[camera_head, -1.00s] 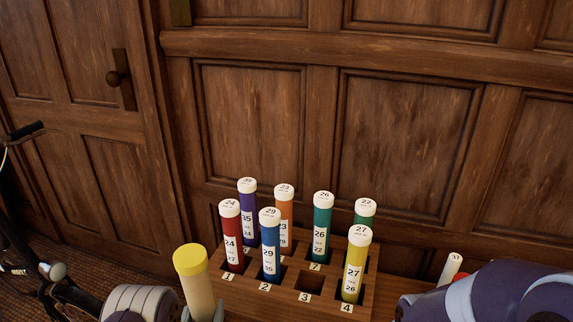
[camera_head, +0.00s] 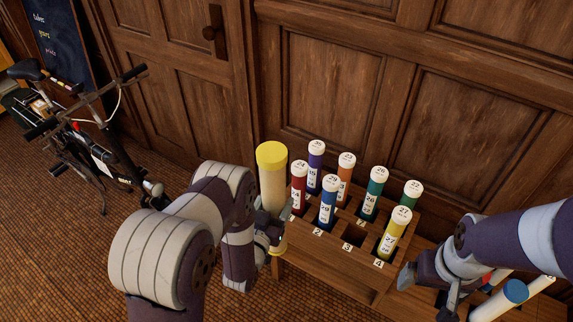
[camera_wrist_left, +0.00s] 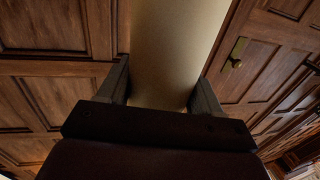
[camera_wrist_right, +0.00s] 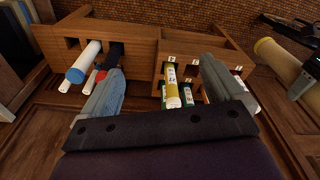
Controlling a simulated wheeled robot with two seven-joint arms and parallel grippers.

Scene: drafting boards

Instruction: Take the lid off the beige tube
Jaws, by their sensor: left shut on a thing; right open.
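The beige tube (camera_head: 272,188) stands nearly upright left of the rack in the head view, with its yellow lid (camera_head: 272,154) on top. My left gripper (camera_head: 270,226) is shut around the tube's lower part, well below the lid. In the left wrist view the beige wall of the tube (camera_wrist_left: 175,50) fills the space between the fingers; the lid is out of that view. My right gripper (camera_head: 425,292) is open and empty, in front of the rack's right side. The right wrist view shows the beige tube (camera_wrist_right: 287,63) at the upper right, apart from the right fingers.
A wooden rack (camera_head: 330,262) with numbered slots holds several white-capped coloured tubes between my grippers. A blue-capped white tube (camera_head: 497,302) lies low at the right. A bicycle (camera_head: 85,130) stands at the left, and a panelled wall (camera_head: 340,90) is behind.

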